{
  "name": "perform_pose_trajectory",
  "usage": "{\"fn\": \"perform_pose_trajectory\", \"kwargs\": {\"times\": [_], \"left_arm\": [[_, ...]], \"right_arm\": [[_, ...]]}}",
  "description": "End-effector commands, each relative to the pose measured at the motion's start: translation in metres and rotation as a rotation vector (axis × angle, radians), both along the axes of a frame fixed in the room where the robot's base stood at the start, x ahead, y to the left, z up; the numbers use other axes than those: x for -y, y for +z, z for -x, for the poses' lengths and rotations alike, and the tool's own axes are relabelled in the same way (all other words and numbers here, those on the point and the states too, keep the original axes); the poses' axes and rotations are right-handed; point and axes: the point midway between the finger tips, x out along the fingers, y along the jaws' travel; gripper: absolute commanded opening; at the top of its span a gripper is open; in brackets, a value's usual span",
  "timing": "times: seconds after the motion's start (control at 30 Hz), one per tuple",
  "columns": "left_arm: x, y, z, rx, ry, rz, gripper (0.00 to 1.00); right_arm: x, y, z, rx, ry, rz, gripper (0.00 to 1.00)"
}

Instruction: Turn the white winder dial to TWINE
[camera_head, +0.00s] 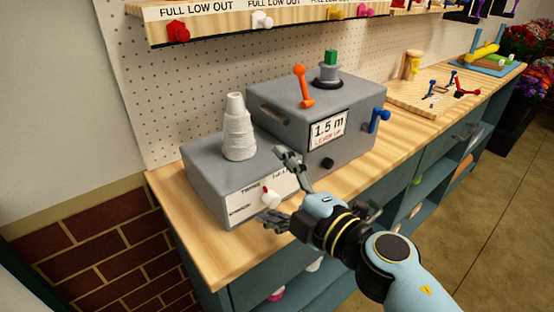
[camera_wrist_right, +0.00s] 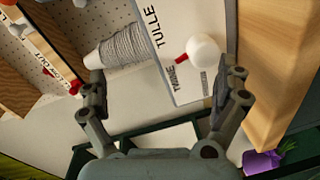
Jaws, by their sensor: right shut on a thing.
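The white winder dial (camera_head: 274,199) is on the front of the low grey box (camera_head: 208,180). Its red pointer (camera_wrist_right: 181,59) points up and left in the head view. In the wrist view the pointer's tip is close to the printed word TWINE (camera_wrist_right: 175,78), with TULLE (camera_wrist_right: 164,22) farther along the label. My right gripper (camera_head: 278,188) is at the box front. Its two fingers are spread wide, one on each side of the dial. In the wrist view one finger of the right gripper (camera_wrist_right: 163,88) is close beside the dial; contact is unclear. My left gripper is out of view.
A white cone spool (camera_head: 238,138) stands on the low box. Behind it is a taller grey box (camera_head: 345,112) with an orange lever (camera_head: 303,85), a blue lever (camera_head: 378,119) and a "1.5 m" display (camera_head: 328,130). The wooden bench (camera_head: 215,262) is clear at its front left.

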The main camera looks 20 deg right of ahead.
Motion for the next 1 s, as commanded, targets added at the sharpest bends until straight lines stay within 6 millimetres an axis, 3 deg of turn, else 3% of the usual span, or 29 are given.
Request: {"fn": "perform_pose_trajectory", "kwargs": {"times": [0.03, 0.1, 0.2, 0.23, 0.33, 0.37, 0.4, 1.0], "left_arm": [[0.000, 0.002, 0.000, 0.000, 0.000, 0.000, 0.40], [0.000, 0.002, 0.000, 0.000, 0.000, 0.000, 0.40], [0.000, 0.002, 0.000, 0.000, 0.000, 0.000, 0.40], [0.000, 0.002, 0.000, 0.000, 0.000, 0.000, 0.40], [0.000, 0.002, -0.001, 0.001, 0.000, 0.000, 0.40], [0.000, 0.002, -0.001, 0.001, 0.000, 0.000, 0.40], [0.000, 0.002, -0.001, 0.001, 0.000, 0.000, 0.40], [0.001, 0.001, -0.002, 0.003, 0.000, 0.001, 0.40]], "right_arm": [[0.004, 0.055, -0.013, 0.102, -0.013, -0.012, 0.75], [0.004, 0.055, -0.013, 0.103, -0.014, -0.012, 0.75], [0.004, 0.055, -0.013, 0.103, -0.015, -0.011, 0.75], [-0.001, 0.009, -0.003, 0.011, -0.004, -0.010, 0.74], [0.000, 0.008, -0.001, 0.010, -0.004, -0.009, 0.70], [0.001, 0.008, 0.000, 0.009, -0.004, -0.007, 0.64], [0.002, 0.008, 0.003, 0.010, -0.004, -0.007, 0.51], [0.018, 0.001, 0.049, 0.000, -0.001, 0.000, 0.51]]}}
